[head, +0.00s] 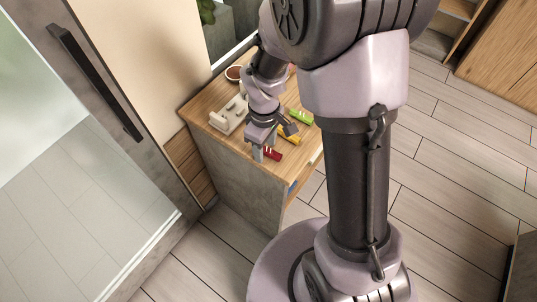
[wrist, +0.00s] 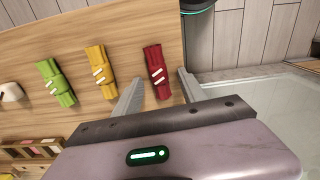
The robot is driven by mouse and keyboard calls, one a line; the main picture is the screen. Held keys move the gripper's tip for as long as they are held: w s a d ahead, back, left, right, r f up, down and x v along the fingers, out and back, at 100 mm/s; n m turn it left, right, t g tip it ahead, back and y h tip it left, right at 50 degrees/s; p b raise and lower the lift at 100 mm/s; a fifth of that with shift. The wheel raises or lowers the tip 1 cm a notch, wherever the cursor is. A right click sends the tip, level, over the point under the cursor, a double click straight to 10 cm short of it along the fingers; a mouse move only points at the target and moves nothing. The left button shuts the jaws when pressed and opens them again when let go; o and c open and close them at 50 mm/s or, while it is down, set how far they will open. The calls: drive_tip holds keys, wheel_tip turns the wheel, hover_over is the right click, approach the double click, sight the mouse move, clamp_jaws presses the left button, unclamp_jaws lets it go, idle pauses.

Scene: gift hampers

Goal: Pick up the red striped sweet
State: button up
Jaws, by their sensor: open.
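The red striped sweet (wrist: 157,72) lies on the wooden top, a dark red wrapper with white stripes. In the wrist view it sits between my gripper's two fingers, nearer the right one. My gripper (wrist: 160,92) is open, and a gap shows on both sides of the sweet. In the head view the red sweet (head: 272,154) lies near the front edge of the cabinet top, right beside my gripper (head: 264,154). I cannot tell how high the fingers are above the top.
A yellow striped sweet (wrist: 101,70) and a green striped sweet (wrist: 55,82) lie in a row left of the red one. A white holder (head: 229,115) and a brown bowl (head: 233,73) stand on the cabinet top (head: 200,104). A glass door (head: 60,150) is at left.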

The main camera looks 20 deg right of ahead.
drive_tip(key=shift+r, duration=0.2)
drive_tip(key=shift+c, duration=1.1)
drive_tip(key=c, duration=0.8)
drive_tip(key=shift+r, duration=0.1)
